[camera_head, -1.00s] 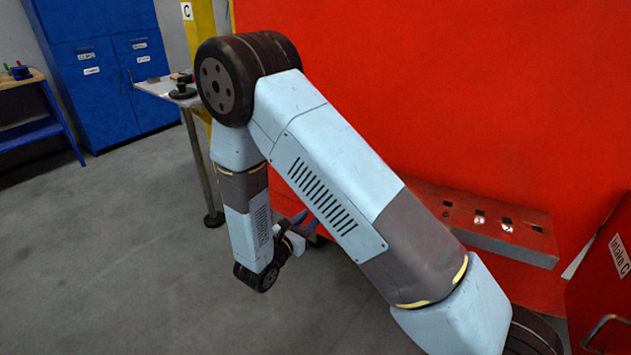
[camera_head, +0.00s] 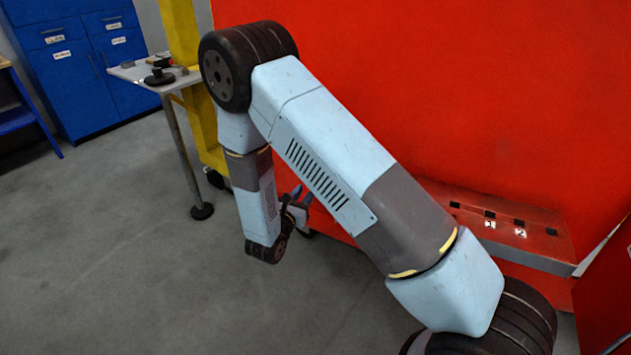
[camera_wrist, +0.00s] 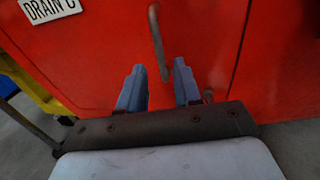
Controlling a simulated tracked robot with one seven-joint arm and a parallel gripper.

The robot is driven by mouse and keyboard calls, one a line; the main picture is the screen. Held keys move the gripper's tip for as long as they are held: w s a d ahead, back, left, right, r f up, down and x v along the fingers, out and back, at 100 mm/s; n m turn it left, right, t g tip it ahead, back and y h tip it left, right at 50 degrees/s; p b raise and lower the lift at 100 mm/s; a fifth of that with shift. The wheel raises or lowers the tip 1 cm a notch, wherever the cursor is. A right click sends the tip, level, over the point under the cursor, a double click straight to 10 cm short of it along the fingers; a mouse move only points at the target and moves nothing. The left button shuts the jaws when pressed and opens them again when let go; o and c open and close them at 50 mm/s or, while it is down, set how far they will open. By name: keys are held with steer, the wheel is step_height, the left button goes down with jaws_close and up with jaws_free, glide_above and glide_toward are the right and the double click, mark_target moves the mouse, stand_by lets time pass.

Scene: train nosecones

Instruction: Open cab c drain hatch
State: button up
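The drain hatch (camera_wrist: 110,62) is a red panel in the wrist view, with a white "DRAIN C" sign (camera_wrist: 48,9) at its upper left. A dark bar handle (camera_wrist: 158,45) stands out from it at the top middle, roughly upright. The hatch looks shut. My gripper (camera_wrist: 160,78) has its two blue-grey fingers apart, with the handle's lower end seen between or just beyond their tips. I cannot tell whether they touch it. In the head view my gripper (camera_head: 298,197) is low, near the red wall, partly hidden by my arm.
A red wall (camera_head: 430,90) fills the right. A red ledge with numbered slots (camera_head: 500,222) juts out at its lower right. A yellow post (camera_head: 205,135) and a small table (camera_head: 150,78) stand left of my arm. Blue cabinets (camera_head: 70,70) are at the back left. Grey floor (camera_head: 120,250) is clear.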

steer(key=x, duration=0.7)
steer(key=shift+w, duration=0.15)
steer(key=shift+c, duration=0.4)
jaws_close()
